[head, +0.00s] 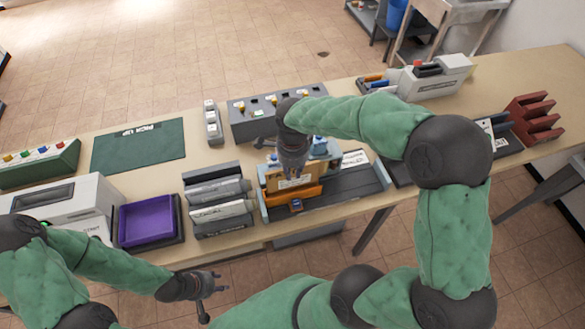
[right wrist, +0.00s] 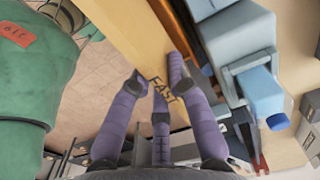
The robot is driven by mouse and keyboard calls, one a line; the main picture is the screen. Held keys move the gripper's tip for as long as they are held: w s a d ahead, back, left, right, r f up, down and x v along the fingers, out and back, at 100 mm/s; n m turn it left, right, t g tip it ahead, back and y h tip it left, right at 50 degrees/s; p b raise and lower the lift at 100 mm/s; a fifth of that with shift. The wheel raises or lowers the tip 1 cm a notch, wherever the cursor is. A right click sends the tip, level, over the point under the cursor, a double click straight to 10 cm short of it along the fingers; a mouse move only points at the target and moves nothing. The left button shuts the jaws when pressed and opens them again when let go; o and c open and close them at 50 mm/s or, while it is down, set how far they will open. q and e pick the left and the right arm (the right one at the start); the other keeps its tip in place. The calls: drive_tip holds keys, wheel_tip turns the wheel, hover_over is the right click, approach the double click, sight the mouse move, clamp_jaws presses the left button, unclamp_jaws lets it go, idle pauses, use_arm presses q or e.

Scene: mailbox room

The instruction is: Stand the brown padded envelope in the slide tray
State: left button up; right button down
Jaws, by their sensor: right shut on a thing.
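The brown padded envelope (head: 277,181) stands roughly upright at the left part of the slide tray (head: 345,190), behind an orange block (head: 300,194). My right gripper (head: 293,168) is shut on the envelope's upper part from above. In the right wrist view the envelope (right wrist: 140,45) is a tan panel with dark lettering, between the fingers (right wrist: 165,85). Whether its lower edge touches the tray floor is hidden. My left gripper (head: 212,288) is empty, with its fingers apart, in front of the table's near edge.
A blue clamp-like part (right wrist: 240,50) stands close beside the envelope. Left of the tray is a rack of grey sorters (head: 217,205), then a purple bin (head: 147,222). A grey switch box (head: 255,120) stands behind. A green mat (head: 138,146) lies at the back left.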

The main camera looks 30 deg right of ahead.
sight(292, 180)
drive_tip(key=shift+f, duration=0.3)
idle(0.7)
drive_tip(key=shift+f+b, duration=1.2)
drive_tip(key=shift+f, duration=0.1)
drive_tip(key=shift+f+b, duration=0.95)
drive_tip(key=shift+f, duration=0.2)
drive_tip(key=shift+r, duration=0.1)
drive_tip(key=c, duration=1.1)
unclamp_jaws()
